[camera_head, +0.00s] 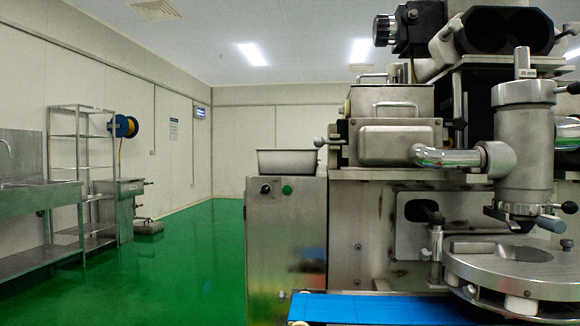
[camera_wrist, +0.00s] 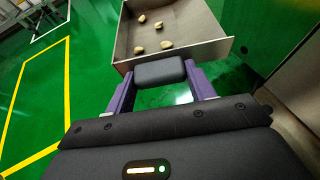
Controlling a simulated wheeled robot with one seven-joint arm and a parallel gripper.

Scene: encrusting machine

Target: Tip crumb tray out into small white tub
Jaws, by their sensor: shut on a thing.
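My gripper (camera_wrist: 160,72) shows in the wrist view, its two purple fingers shut on the dark grip at the near side of the crumb tray (camera_wrist: 205,48). The tray is an open, shallow, grey box that extends beyond the fingers. Several small pale lumps (camera_wrist: 139,48) lie on its floor. Green floor shows around and below the tray, so it is held up off the floor. The head view shows neither my gripper nor the tray. I cannot make out a small white tub in either view.
The steel machine (camera_head: 395,230) fills the right of the head view, with a blue belt (camera_head: 385,309) low in front. A metal pan (camera_head: 287,162) sits on its cabinet (camera_head: 287,235). A sink bench (camera_head: 40,205) and shelf rack (camera_head: 80,160) stand left. Green floor (camera_head: 190,260) between is clear.

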